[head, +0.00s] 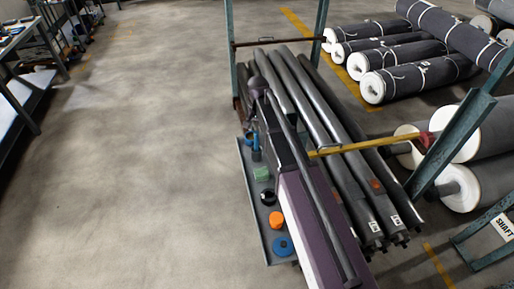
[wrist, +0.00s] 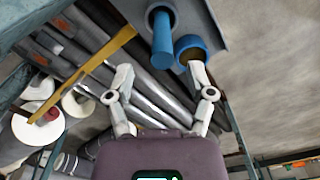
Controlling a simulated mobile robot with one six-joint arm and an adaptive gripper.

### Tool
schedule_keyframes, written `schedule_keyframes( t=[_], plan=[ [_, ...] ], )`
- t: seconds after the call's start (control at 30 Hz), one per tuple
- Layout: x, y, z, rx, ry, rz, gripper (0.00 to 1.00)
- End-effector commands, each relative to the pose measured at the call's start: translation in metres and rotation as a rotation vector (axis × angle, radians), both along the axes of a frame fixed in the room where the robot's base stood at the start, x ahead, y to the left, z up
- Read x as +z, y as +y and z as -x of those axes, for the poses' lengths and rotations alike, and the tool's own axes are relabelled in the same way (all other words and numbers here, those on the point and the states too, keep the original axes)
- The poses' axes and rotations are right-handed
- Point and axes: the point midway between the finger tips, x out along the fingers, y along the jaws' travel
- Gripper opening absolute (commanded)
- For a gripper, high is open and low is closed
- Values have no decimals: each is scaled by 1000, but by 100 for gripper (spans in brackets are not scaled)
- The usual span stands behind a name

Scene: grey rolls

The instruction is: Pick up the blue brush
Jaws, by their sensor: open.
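The blue brush (wrist: 163,42) shows in the wrist view as a plain blue cylinder at top centre, by the grey tray (wrist: 212,14). Its far end sits against a darker round rim; I cannot make out bristles. My gripper (wrist: 163,74) is open and empty, with its two pale fingers spread wide. The brush lies beyond the fingertips, between their lines and apart from them. In the head view the tray (head: 246,184) runs beside my arm, with small blue items at its far end. I cannot tell the brush there for sure, and my fingers cannot be made out.
A blue ring (wrist: 190,46) is close right of the brush. The tray also holds a green block (head: 261,174), a black ring (head: 267,197), an orange piece (head: 276,220) and a blue disc (head: 283,247). Long dark shafts and a yellow bar (head: 365,144) lie right. Floor is clear left.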

Motion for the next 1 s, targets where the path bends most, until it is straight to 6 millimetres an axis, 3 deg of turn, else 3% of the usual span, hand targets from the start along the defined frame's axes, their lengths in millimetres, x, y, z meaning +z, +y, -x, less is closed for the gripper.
schedule_keyframes(
  t=[0.37, 1.0],
  plan=[
    [-4, 0, 0, -1, 0, 0, 69],
    [-49, 4, 4, -1, 0, 0, 69]
  ],
)
